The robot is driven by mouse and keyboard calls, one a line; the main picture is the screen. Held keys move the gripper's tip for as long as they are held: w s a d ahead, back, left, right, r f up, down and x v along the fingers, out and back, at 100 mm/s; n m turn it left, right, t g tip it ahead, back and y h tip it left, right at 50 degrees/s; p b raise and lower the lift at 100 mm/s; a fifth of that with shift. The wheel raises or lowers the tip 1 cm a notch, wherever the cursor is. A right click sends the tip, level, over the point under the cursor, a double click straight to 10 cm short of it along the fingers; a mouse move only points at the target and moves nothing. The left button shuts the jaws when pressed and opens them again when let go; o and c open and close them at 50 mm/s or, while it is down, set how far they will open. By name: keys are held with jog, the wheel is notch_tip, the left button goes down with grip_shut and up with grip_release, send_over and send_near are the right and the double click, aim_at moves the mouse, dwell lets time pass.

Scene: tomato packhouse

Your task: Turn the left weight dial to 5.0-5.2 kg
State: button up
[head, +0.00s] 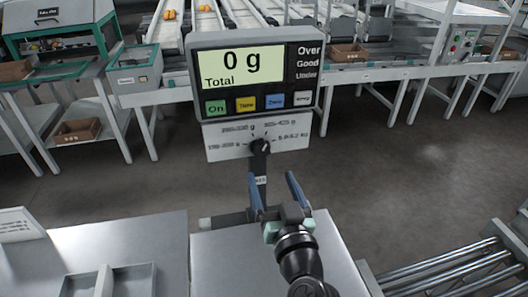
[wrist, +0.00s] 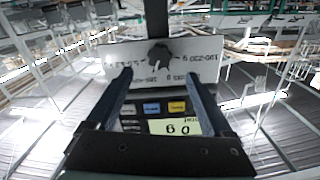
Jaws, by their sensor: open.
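A black dial knob (head: 260,147) sits on a white label plate (head: 222,147) below the scale display (head: 196,70), which reads 0 g. Only one dial shows. Small labels surround it; the one at the right looks like 5.0-5.2 kg. I cannot tell where the pointer points. My gripper (head: 271,176) is open and empty, its two blue fingers spread below and in front of the dial. In the wrist view the picture is upside down; the dial (wrist: 160,53) lies just beyond the gap between the fingertips (wrist: 158,73), apart from them.
A dark post (head: 261,182) stands below the dial. A bare metal scale platform (head: 225,262) lies under my arm, with a grey tray (head: 140,282) to its left. A roller conveyor (head: 450,272) is at lower right. Conveyor lanes and crates stand behind.

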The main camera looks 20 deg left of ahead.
aim_at(261, 153)
jog(key=x, duration=0.8)
jog(key=shift+w+a, duration=0.1)
jog(key=shift+c, duration=0.2)
grip_shut()
jog(key=m, duration=0.4)
jog(key=shift+m, duration=0.3)
jog(key=m+p, duration=0.1)
jog(key=m, duration=0.4)
jog(key=shift+r, duration=0.1)
jog(key=shift+m, duration=0.3)
dwell(0.3)
